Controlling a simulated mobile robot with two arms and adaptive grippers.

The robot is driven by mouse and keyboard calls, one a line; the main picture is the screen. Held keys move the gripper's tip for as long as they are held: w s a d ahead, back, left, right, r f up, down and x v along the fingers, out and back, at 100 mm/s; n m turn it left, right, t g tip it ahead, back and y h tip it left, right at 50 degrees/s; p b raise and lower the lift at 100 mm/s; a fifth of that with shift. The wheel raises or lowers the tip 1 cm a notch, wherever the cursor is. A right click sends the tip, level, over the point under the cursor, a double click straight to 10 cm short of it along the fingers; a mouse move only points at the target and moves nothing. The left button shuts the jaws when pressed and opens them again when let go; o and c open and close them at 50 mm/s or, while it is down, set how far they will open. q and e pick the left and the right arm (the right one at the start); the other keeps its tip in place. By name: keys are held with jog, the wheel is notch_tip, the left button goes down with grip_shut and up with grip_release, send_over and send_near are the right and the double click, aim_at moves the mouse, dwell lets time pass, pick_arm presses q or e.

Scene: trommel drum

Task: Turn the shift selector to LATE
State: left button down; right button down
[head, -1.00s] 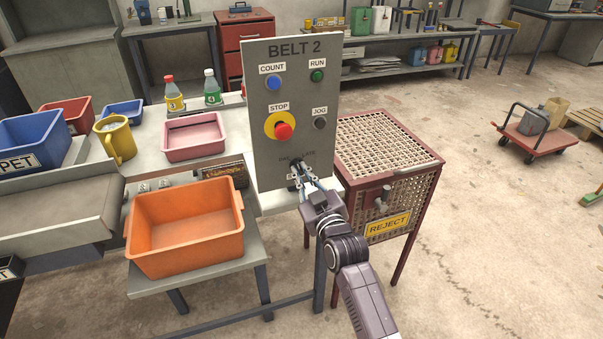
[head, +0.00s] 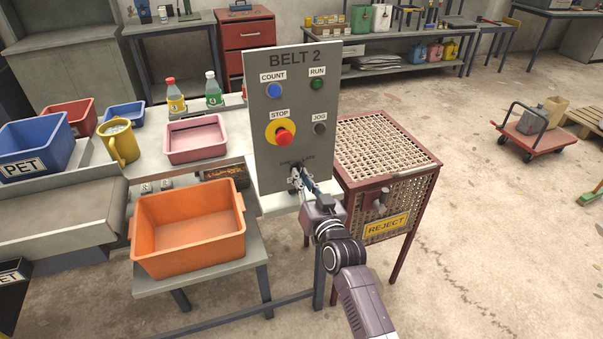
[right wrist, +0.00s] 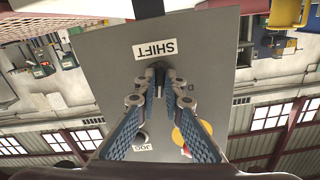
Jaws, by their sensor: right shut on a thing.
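The grey BELT 2 panel (head: 301,104) stands upright at the middle of the head view. It shows upside down in the right wrist view (right wrist: 105,85), with its SHIFT label (right wrist: 156,50). The shift selector is at the panel's lower part, mostly hidden between the fingers, so its pointing direction cannot be read. LATE lettering (head: 305,158) shows faintly above it on the right. My right gripper (head: 295,181) is shut on the selector; its fingertips also meet there in the right wrist view (right wrist: 160,74). My left gripper is not in view.
Above the selector are the red STOP button (head: 284,137) and the JOG button (head: 320,129). A red mesh REJECT cage (head: 345,152) stands close to the right. An orange bin (head: 188,250) is at the left. Open floor lies further right.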

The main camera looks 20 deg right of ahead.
jog(key=shift+m+p, duration=0.9)
jog(key=shift+m, duration=2.3)
jog(key=c, duration=2)
grip_release()
jog(key=shift+c, duration=0.2)
jog(key=s, duration=1.2)
jog(key=shift+d, duration=0.15)
